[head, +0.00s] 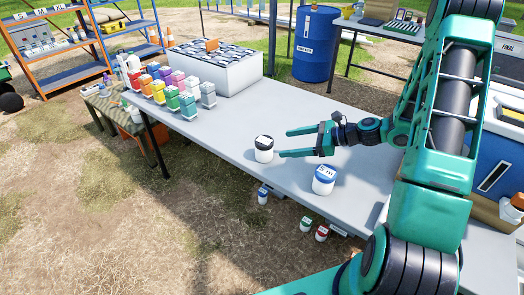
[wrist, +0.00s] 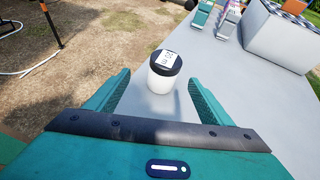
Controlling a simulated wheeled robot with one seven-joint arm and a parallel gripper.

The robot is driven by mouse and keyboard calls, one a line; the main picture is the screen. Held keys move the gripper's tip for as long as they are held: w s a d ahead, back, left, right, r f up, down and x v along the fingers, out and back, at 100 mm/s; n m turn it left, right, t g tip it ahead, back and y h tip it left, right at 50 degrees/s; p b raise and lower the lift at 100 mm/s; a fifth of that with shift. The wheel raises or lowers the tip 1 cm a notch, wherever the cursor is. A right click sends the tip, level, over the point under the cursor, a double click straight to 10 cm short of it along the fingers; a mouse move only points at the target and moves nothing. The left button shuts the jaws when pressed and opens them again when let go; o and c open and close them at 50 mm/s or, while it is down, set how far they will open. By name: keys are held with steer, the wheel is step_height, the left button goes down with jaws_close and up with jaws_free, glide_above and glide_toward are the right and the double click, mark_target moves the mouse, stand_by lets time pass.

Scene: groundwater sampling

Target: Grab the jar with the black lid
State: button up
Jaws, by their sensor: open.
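A white jar with a black lid (head: 264,149) stands upright on the grey table near its front edge. It also shows in the wrist view (wrist: 163,73), with a white label with dark marks on its lid. My gripper (head: 287,143) is open and empty, with its fingers pointing left at the jar. In the wrist view my gripper (wrist: 157,92) has a finger on each side, and the jar stands in line with the gap at about the fingertips. I cannot tell whether either finger touches it.
A white jar with a blue lid (head: 324,179) stands on the grey table (head: 225,137) below my gripper in the head view. Several coloured bottles (head: 187,105) and a white box of dark items (head: 221,73) are farther back. A blue barrel (head: 316,45) stands behind.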

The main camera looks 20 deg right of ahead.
mark_target(265, 143)
steer(key=shift+m, duration=0.4)
steer(key=x, duration=1)
steer(key=shift+w, duration=0.55)
steer(key=c, duration=1.4)
steer(key=shift+r, duration=0.15)
